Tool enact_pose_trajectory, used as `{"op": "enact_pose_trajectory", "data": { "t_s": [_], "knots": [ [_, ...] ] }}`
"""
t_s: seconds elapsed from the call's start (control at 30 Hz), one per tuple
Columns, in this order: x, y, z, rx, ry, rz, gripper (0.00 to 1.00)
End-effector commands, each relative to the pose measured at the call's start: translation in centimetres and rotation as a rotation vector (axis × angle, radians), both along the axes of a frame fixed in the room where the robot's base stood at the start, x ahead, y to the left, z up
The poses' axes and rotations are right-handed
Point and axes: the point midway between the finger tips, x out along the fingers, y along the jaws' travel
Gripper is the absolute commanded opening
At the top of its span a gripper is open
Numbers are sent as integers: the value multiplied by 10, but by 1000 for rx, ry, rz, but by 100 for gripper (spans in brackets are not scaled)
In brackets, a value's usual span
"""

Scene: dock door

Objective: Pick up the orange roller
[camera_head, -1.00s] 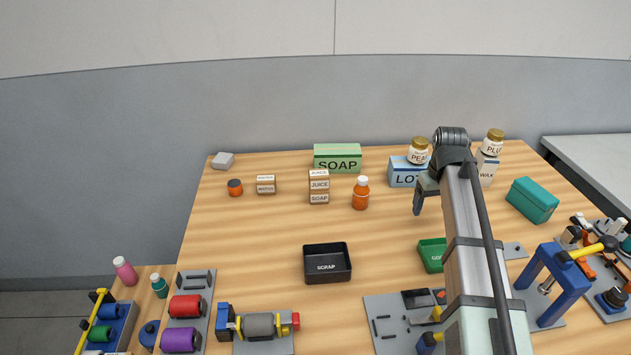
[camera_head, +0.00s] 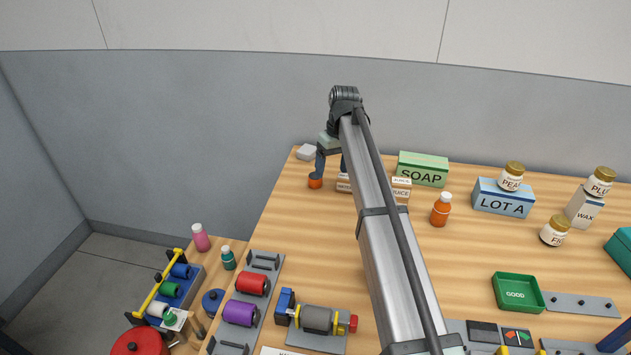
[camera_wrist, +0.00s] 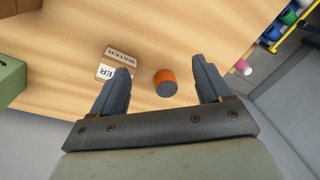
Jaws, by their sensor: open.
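The orange roller (camera_head: 315,182) is a short orange cylinder standing near the back left of the wooden table. In the wrist view the orange roller (camera_wrist: 164,78) shows a dark grey end and lies between the lines of the two fingers. My gripper (camera_head: 331,168) is above the table close to the roller, its fingers apart and empty. In the wrist view my gripper (camera_wrist: 161,70) has one finger on each side of the roller, with gaps on both sides. Whether the fingertips are down at its height I cannot tell.
The green SOAP box (camera_head: 423,169) and an orange bottle (camera_head: 441,209) stand further right. The table left of the roller is clear.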

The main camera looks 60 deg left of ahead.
Motion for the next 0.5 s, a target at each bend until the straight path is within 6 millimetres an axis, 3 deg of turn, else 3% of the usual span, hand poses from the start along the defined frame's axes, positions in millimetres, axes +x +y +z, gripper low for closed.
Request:
{"op": "enact_pose_trajectory", "data": {
  "t_s": [0.03,0.2,0.33,0.5],
  "knots": [
    [2,30,11,-8,-22,2,77],
    [0,75,33,-27,-85,-4,77],
    [-2,90,42,-34,-109,-8,77],
    [-2,93,37,-37,-118,-10,77]
  ]
}}
